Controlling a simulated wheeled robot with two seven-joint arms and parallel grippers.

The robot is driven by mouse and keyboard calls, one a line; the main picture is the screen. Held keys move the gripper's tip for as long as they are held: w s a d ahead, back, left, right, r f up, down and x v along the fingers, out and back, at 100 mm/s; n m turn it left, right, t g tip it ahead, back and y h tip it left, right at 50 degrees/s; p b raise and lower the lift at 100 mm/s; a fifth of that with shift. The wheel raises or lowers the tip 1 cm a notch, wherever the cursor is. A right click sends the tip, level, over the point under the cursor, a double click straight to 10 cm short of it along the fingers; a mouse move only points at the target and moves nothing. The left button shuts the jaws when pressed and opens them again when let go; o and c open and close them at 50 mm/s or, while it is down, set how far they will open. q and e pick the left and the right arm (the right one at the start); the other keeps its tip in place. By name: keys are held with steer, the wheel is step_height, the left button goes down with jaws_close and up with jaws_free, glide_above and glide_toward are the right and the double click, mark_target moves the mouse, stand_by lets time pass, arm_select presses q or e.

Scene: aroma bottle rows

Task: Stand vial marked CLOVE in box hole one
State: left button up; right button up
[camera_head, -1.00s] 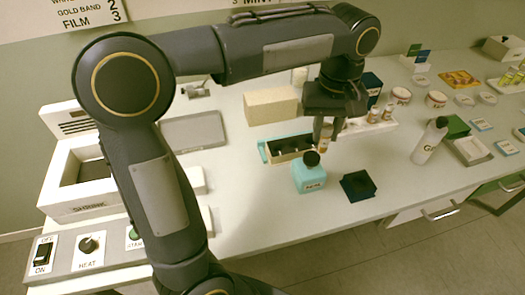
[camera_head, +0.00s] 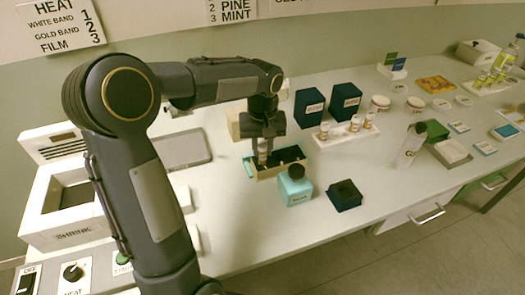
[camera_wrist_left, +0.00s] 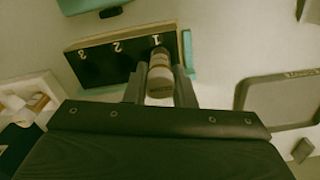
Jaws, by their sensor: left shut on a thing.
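My left gripper (camera_head: 263,140) is shut on a small vial (camera_head: 263,157) with a pale cap and an orange-brown band. Its marking cannot be read. The vial is upright over the left end of the box (camera_head: 280,170), a tan box with a dark top and a teal edge. In the left wrist view the gripper (camera_wrist_left: 160,92) holds the vial (camera_wrist_left: 160,76) at the hole numbered 1 of the box (camera_wrist_left: 100,62). Numbers 2 and 3 show farther left there. Whether the vial's lower end is inside the hole is hidden. My right gripper is not in view.
A white rack (camera_head: 345,133) with several vials is to the right. A grey tray (camera_head: 180,150) lies left.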

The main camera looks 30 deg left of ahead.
arm_select(q)
steer(key=shift+f, duration=0.9)
steer(key=shift+f, duration=0.15)
steer(key=o, duration=1)
